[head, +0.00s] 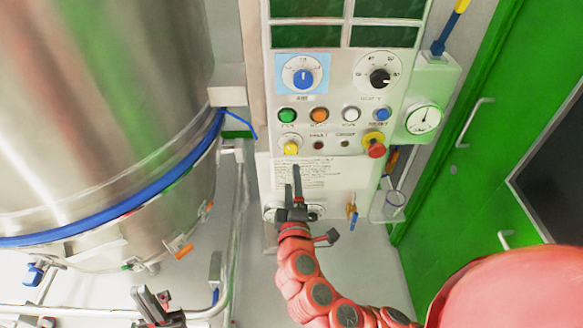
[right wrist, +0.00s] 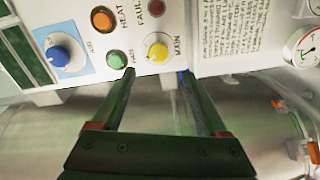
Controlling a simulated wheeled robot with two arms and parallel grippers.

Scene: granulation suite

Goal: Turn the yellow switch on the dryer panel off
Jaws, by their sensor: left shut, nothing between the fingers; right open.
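The dryer panel (head: 345,95) stands upright in the middle of the head view. The yellow switch (head: 290,148) is at its lower left, below the green button. In the right wrist view the yellow switch (right wrist: 158,52) sits by the label MAIN; I cannot tell which way it is turned. My right gripper (head: 293,178) is open and empty, just below the switch in the head view. In the right wrist view its fingertips (right wrist: 157,75) point at the panel on either side of the switch, apparently short of it. My left gripper (head: 152,302) is shut and empty at the lower left.
A blue knob (head: 303,78), a black knob (head: 380,78), several buttons and a red emergency stop (head: 376,150) are on the panel. A steel vessel (head: 100,110) stands left. A gauge (head: 423,119) and a green door (head: 470,150) are right.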

